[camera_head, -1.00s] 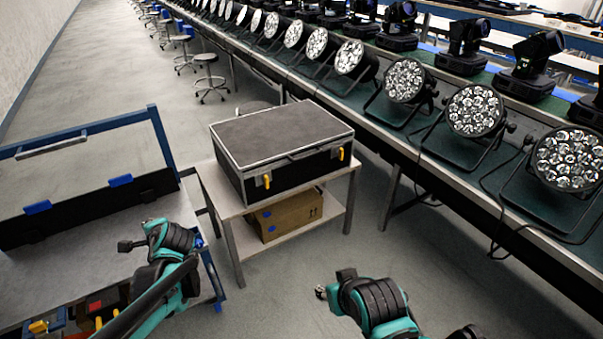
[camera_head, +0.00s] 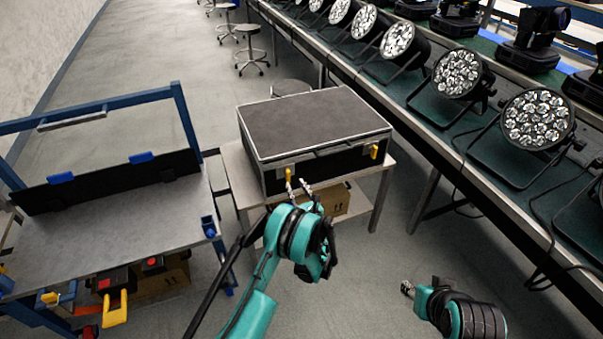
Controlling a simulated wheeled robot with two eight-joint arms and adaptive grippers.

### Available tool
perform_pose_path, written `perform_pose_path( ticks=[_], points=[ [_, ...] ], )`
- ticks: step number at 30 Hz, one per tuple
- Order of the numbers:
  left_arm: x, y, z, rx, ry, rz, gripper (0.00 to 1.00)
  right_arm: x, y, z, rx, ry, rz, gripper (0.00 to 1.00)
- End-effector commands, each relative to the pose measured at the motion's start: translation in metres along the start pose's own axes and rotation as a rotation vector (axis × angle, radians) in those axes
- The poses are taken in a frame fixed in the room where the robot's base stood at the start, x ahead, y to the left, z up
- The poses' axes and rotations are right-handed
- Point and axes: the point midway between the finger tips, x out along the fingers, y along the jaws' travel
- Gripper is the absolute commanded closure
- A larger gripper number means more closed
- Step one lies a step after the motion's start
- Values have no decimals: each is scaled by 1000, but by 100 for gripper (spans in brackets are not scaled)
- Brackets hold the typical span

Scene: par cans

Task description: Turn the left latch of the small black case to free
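The small black case (camera_head: 315,125), with a grey lid and silver edges, stands closed on a small table. Its left latch (camera_head: 288,175) is yellow and upright on the front face; the right latch (camera_head: 374,151) is also yellow. My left gripper (camera_head: 298,189) is at the case's front beside the left latch, its two thin fingers apart and empty. Whether a finger touches the latch cannot be told; the latch's lower part is partly hidden. My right gripper (camera_head: 407,288) is low at the right, away from the case, its fingers too small to read.
The small table (camera_head: 381,168) holds a cardboard box (camera_head: 336,203) on its lower shelf. A blue-framed cart (camera_head: 110,222) stands at the left. A long green-topped bench (camera_head: 430,110) with par cans runs along the right. Open floor lies between the table and bench.

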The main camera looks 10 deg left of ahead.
Motion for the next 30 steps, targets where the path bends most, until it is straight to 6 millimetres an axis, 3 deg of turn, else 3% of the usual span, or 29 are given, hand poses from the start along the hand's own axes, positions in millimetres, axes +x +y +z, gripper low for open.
perform_pose_path(
  ticks=[12, 23, 24, 28, 30],
  points=[
    [63, 1, -2, -4, 2, 3, 66, 17, 0, 12, 0, 0, 0, 60],
    [72, 1, 0, -5, 2, 1, 66, 18, 0, 13, 0, 0, 0, 60],
    [72, 1, 0, -5, 2, 1, 68, 18, 0, 13, 0, 0, 0, 60],
    [72, 1, 0, -5, 2, 2, 100, 18, 0, 13, 0, 0, 0, 60],
    [72, 1, 0, -5, 2, 2, 100, 18, 0, 13, 0, 0, 0, 60]
  ],
)
